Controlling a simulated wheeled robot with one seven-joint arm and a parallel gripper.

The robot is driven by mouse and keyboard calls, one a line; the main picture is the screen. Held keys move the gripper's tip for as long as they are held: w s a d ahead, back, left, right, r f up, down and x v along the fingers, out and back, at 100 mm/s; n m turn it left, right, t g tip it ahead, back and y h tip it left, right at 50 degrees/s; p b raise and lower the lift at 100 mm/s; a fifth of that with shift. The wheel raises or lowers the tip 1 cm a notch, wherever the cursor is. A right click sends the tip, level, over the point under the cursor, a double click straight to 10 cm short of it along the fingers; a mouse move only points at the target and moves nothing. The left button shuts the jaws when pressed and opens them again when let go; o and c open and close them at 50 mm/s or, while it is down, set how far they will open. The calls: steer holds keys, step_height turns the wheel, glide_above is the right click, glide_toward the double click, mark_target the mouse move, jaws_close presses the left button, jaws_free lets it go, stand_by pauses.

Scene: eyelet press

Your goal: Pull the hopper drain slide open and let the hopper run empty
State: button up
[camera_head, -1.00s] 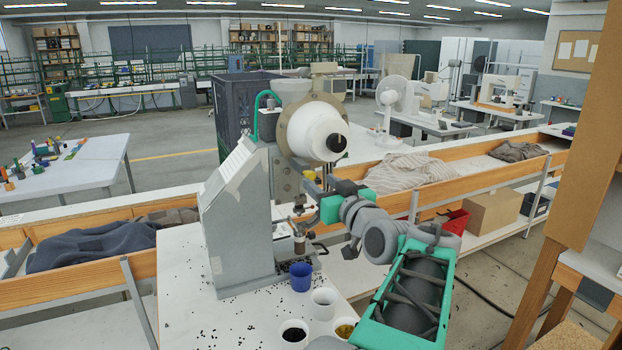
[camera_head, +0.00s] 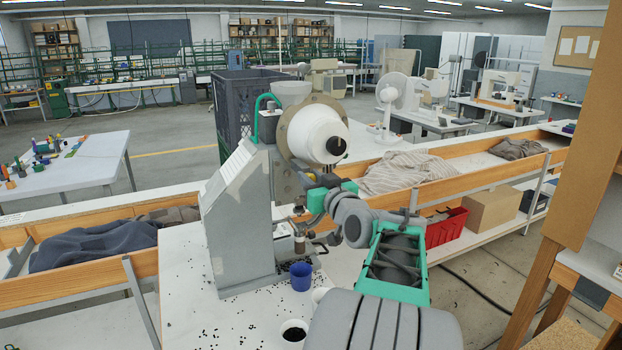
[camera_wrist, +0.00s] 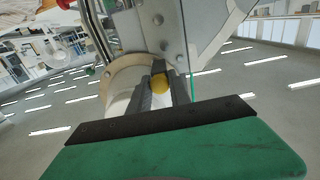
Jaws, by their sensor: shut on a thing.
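The grey press (camera_head: 238,215) stands on the white table, with a white rounded drum (camera_head: 318,137) on a round flange at its upper right. I take this drum for the hopper; its contents are hidden. My gripper (camera_head: 320,186) is just below the drum, at the press's right side. I take the knob for the drain slide's handle. The slide itself is hidden, so I cannot tell how far open it is.
A blue cup (camera_head: 301,276) and a white cup of dark bits (camera_head: 293,331) stand at the table's front. Small black bits are scattered on the table (camera_head: 190,300). My arm covers the table's right front. A wooden-sided bench (camera_head: 440,180) runs behind.

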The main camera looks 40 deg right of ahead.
jaws_close()
stand_by(0.8)
steer(key=shift+s+f+b, duration=0.2)
steer(key=shift+f+b, duration=0.1)
steer(key=shift+b, duration=0.2)
steer(key=b+v, duration=0.2)
steer(key=v, duration=0.1)
steer(key=shift+s+a+r, duration=0.15)
steer(key=shift+s+r, duration=0.05)
steer(key=o, duration=0.7)
jaws_free()
